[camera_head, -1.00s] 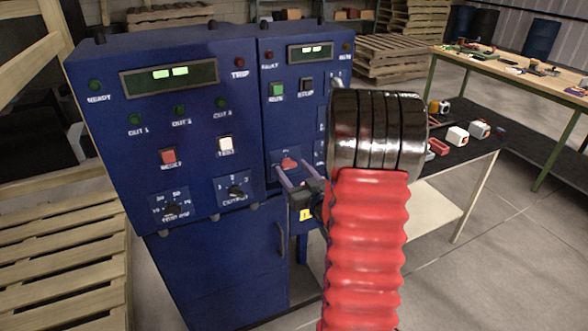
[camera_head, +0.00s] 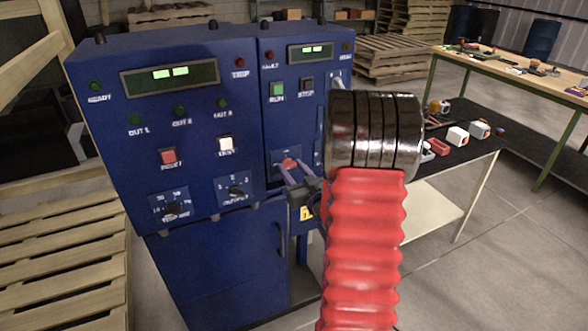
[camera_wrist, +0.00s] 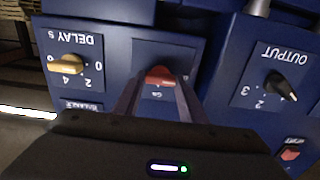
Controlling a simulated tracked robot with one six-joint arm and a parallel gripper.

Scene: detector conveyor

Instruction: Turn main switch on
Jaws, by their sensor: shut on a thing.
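The main switch, a red rotary knob (camera_head: 288,163), sits on a small plate low on the right-hand part of the blue control cabinet. In the wrist view, which looks upside down, the same red knob (camera_wrist: 160,76) is in the middle, between my fingertips. My gripper (camera_head: 287,169) reaches the panel from the front right. In the wrist view, my gripper (camera_wrist: 160,84) has its two fingers shut on the knob's sides. The plate's lettering is too small or covered to read, so I cannot tell the switch's position.
A yellow delay knob (camera_wrist: 66,65) and a black output knob (camera_wrist: 281,87) flank the switch in the wrist view. A green run button (camera_head: 278,90) is above it. My red ribbed arm covers the cabinet's right edge. A workbench (camera_head: 505,70) stands at the right.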

